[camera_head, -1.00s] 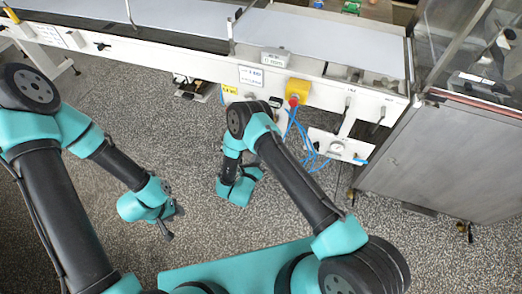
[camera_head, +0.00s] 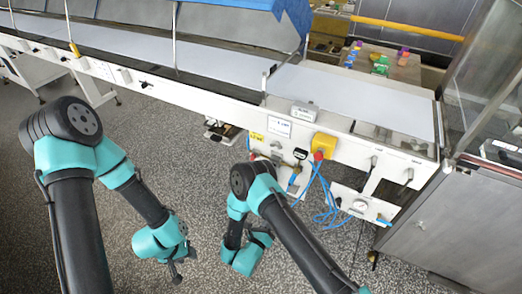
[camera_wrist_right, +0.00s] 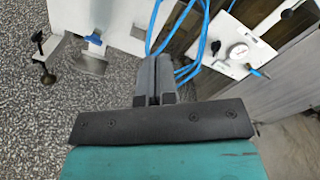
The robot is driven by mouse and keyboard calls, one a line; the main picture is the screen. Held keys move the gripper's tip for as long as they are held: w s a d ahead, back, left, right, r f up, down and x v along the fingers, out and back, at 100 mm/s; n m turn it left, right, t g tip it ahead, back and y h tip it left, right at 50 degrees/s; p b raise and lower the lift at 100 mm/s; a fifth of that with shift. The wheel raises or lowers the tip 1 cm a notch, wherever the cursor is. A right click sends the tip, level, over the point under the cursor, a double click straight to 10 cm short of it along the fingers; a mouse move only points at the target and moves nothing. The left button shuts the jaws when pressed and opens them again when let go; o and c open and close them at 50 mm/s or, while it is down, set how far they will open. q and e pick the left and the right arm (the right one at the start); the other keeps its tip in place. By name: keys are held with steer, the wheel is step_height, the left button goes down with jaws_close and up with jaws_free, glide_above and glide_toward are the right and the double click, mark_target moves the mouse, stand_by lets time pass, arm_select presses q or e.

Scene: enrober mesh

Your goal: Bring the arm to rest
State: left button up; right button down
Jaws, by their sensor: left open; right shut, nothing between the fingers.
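My left arm comes in from the left in the head view and hangs over the speckled floor. Its gripper (camera_head: 177,272) is small, dark and open, pointing down in front of the machine with nothing seen in it. My right arm is bent in the middle of the head view, its teal wrist hanging low; its fingers are hidden there. In the right wrist view the right gripper (camera_wrist_right: 154,82) is shut and empty, its fingers together above the floor and close to the machine's underside.
A long white conveyor (camera_head: 230,72) runs across the back. On its front are a yellow box (camera_head: 324,146) with a red knob, blue hoses (camera_head: 318,190) and a pressure gauge (camera_head: 360,205). A steel cabinet (camera_head: 450,220) stands at right. The speckled floor (camera_head: 110,140) looks clear at left.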

steer(key=shift+w, duration=0.1)
steer(key=w+d+n+g+y, duration=0.2)
steer(key=d+n+g+y, duration=0.5)
steer(key=n, duration=0.8)
steer(key=s+d+r+n+g+y, duration=0.3)
steer(key=s+n, duration=0.4)
steer(key=n, duration=0.2)
steer(key=s+d+r+n+g+y, duration=0.3)
steer(key=s+d+r+n+g, duration=0.1)
steer(key=s+n, duration=0.4)
steer(key=shift+s+d+r+n+y, duration=0.2)
steer(key=shift+s+n+y, duration=0.1)
steer(key=shift+n, duration=0.3)
stand_by(0.3)
